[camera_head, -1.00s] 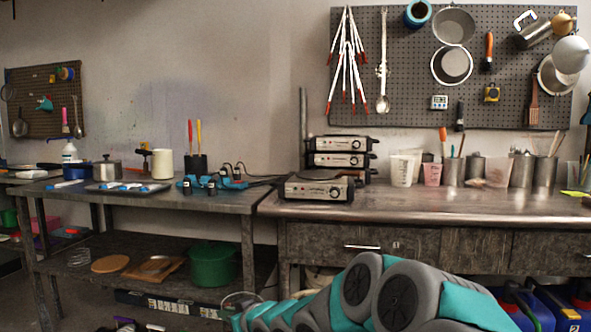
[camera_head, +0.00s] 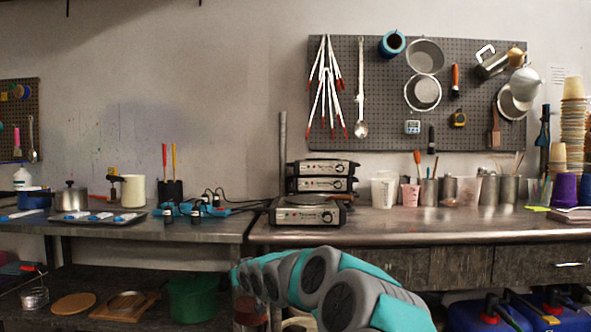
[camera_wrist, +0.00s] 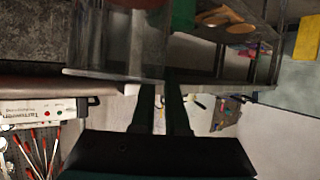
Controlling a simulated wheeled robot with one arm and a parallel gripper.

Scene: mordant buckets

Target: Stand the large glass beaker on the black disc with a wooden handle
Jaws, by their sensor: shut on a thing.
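My gripper (camera_wrist: 162,100) is shut on the large glass beaker (camera_wrist: 115,45), which fills the upper left of the wrist view. The beaker is clear, with its edge showing as a pale line and a reddish-brown patch at the top of the picture. In the head view the beaker (camera_head: 250,312) seems to show at the bottom, left of my teal and grey arm, with a brownish patch in it. My gripper itself is not clearly visible there.
A stack of hot plates (camera_head: 310,211) stands at the left end of the right bench (camera_head: 400,228). Bench space in front of the cups is clear. The left table (camera_head: 200,228) holds pots, a tray and blue tools.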

